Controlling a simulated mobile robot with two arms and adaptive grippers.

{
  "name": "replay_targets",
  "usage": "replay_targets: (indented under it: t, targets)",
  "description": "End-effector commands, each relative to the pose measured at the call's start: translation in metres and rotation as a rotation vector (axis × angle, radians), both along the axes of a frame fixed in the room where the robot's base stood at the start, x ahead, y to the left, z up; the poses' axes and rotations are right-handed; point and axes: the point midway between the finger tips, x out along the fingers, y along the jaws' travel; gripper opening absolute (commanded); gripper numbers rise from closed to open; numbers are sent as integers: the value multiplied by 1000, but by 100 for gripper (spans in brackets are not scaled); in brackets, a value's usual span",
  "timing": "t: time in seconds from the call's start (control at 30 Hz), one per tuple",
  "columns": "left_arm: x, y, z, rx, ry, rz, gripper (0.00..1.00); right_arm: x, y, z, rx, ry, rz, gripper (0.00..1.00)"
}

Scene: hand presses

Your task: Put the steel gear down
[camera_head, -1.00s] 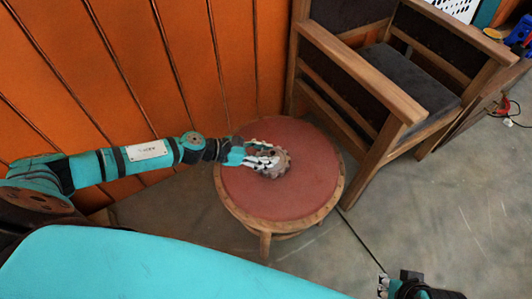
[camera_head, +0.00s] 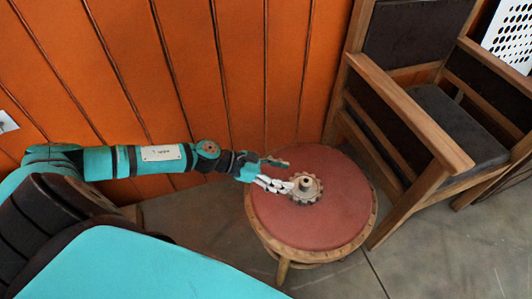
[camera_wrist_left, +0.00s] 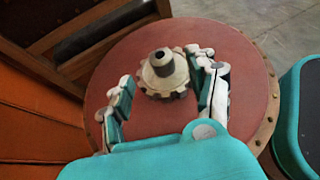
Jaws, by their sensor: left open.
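The steel gear (camera_head: 306,187), a toothed wheel with a raised hub, rests on the red round top of a wooden stool (camera_head: 335,222). It lies flat with the hub upward. My left gripper (camera_head: 287,178) is open beside the gear, reaching in from the left over the stool. In the left wrist view the gear (camera_wrist_left: 162,72) shows between the spread fingers of the left gripper (camera_wrist_left: 165,92), with a gap at the left finger; whether the right finger touches it I cannot tell. My right gripper is not in view now.
A wooden armchair (camera_head: 403,120) with dark cushions stands close to the right of the stool. An orange panelled wall (camera_head: 180,75) runs behind. The grey floor (camera_head: 440,255) is clear at the lower right. The stool's red top is free around the gear.

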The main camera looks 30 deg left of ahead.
Motion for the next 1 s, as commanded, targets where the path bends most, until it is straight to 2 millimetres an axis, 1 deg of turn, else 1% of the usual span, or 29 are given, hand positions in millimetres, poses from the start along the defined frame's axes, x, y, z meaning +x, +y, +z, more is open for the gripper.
replay_targets:
  t: [0.03, 0.1, 0.23, 0.37, 0.47, 0.57, 0.6, 0.67, 0.7, 0.77, 0.8, 0.87, 0.9, 0.97, 1.0]
  targets:
    - [-8, 10, 3, 2, 6, 0, 59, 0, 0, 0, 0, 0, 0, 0]
    - [-15, 21, 10, 2, 4, 1, 59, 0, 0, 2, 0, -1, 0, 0]
    - [-25, 35, 19, 2, 5, 0, 59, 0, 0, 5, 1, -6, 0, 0]
    - [-30, 42, 24, 0, 2, -1, 59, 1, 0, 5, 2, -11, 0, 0]
    - [-30, 40, 28, -27, 11, 26, 59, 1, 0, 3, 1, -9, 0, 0]
    - [-20, 21, 32, -150, 68, 160, 59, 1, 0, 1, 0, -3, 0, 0]
    - [-14, 11, 35, -236, 113, 254, 59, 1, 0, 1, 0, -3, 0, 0]
    - [-5, -3, 41, -403, 207, 434, 59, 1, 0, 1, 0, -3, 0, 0]
    - [0, -9, 44, -536, 288, 571, 59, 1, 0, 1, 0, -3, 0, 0]
    - [3, -12, 45, -748, 426, 795, 59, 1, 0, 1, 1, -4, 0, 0]
    - [1, -11, 43, -892, 524, 944, 59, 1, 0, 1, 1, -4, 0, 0]
    - [-7, -6, 37, -1105, 672, 1169, 59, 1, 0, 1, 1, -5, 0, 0]
    - [-18, -3, 31, -1247, 774, 1321, 59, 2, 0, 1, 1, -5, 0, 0]
    - [-40, 2, 19, -1451, 920, 1554, 59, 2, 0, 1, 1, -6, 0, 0]
    - [-57, 4, 11, -1580, 1009, 1707, 59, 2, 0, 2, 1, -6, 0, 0]
